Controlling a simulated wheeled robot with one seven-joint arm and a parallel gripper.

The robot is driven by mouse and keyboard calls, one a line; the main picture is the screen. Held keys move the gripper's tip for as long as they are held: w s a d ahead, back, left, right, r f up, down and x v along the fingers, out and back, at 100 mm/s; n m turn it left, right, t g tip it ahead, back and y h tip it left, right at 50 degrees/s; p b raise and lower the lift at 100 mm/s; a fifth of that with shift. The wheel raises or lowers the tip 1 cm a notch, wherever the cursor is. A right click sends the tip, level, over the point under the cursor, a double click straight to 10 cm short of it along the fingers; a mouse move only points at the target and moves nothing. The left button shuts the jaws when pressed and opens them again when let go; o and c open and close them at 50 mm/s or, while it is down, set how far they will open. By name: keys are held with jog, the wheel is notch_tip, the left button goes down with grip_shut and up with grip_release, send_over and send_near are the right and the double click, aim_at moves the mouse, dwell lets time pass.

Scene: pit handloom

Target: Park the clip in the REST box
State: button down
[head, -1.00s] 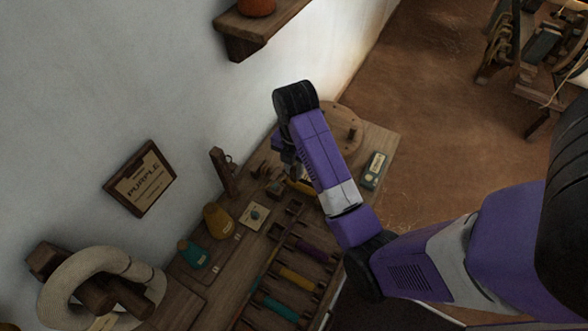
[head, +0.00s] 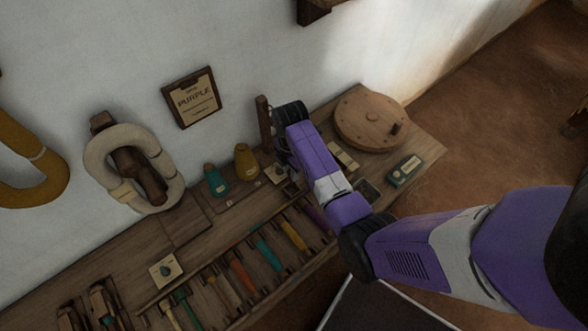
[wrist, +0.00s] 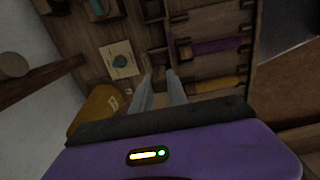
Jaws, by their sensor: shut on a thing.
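My gripper (wrist: 159,77) shows in the wrist view as two pale fingers close together over the bench. It is shut on a small dark thing at the fingertips, taken to be the clip, whose shape is hard to make out. In the head view my arm hides the fingers and what they hold. I cannot read a REST label in either view. Small dark boxes stand by the arm, one of them (head: 367,190) just right of it, and a teal box with a pale label (head: 405,170) stands near the bench's right end.
A round wooden disc (head: 371,118) lies at the bench's far right. A wooden post (head: 264,124) stands by the wall, close to my arm. Yellow (head: 246,163) and teal (head: 216,181) cones and a card (wrist: 120,58) are nearby. Coloured bobbins, including purple (wrist: 215,46), line the front.

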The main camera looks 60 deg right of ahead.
jog(key=shift+f+b, duration=2.4)
jog(key=shift+f, duration=0.05)
jog(key=shift+d+f+b, duration=0.1)
jog(key=shift+f+b, duration=0.8)
jog(key=shift+f, duration=0.8)
jog(key=c, duration=1.2)
grip_release()
jog(key=shift+c, duration=0.2)
jog(key=shift+o, duration=0.3)
jog(key=shift+o, duration=1.4)
jog(key=shift+r, duration=0.1)
